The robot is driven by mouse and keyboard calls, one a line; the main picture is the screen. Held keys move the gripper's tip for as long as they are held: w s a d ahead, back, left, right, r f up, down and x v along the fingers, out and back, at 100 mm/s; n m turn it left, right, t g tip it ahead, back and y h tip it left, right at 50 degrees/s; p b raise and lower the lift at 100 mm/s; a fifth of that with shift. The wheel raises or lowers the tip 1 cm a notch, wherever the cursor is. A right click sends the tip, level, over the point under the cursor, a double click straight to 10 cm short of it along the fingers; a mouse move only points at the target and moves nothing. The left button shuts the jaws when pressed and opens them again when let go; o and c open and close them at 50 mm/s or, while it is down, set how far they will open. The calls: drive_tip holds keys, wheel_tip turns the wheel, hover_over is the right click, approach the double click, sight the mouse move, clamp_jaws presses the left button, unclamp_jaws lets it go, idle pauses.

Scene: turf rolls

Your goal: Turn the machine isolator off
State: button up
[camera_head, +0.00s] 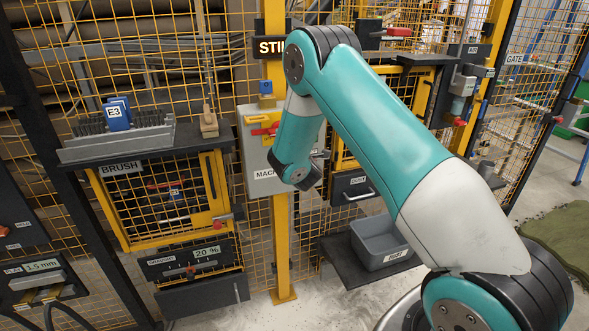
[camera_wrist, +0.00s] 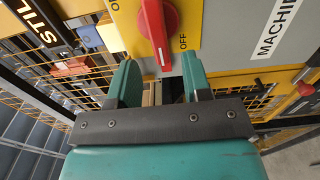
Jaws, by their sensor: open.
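The machine isolator (camera_head: 265,131) is a red rotary handle on a yellow plate, on a grey box with a label reading "MACH…" on the yellow post. In the wrist view the red handle (camera_wrist: 157,24) fills the top centre, its long bar pointing down the picture toward my jaws. The word "OFF" is on the plate just right of the bar. My gripper (camera_wrist: 160,78) is open, its teal fingers on either side of the bar's lower end in the picture. I cannot tell whether they touch it. In the head view my arm hides the jaws.
A blue padlock-like block (camera_head: 265,88) sits above the isolator. A brush shelf (camera_head: 118,143) is at left. A grey bin (camera_head: 378,245) stands on a dark shelf at lower right. Mesh fence surrounds the post, and a gate is at far right.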

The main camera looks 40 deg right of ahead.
drive_tip(key=b+v, duration=1.1)
drive_tip(key=v, duration=0.1)
drive_tip(key=shift+s, duration=0.15)
drive_tip(key=s+a+f+m+g+y, duration=0.4)
drive_tip(key=s+a+m+g, duration=0.5)
drive_tip(key=s+a+m, duration=0.15)
drive_tip(key=s+a+r+n+g+y, duration=0.1)
drive_tip(key=s+a+g, duration=0.3)
drive_tip(key=s, duration=0.5)
drive_tip(key=s+a+r+n+g+y, duration=0.1)
drive_tip(key=s+a+r+g+y, duration=0.2)
drive_tip(key=s+a, duration=0.6)
drive_tip(key=shift+s+g+y+p, duration=0.3)
drive_tip(key=shift+s+g+y, duration=0.3)
drive_tip(key=shift+g, duration=0.1)
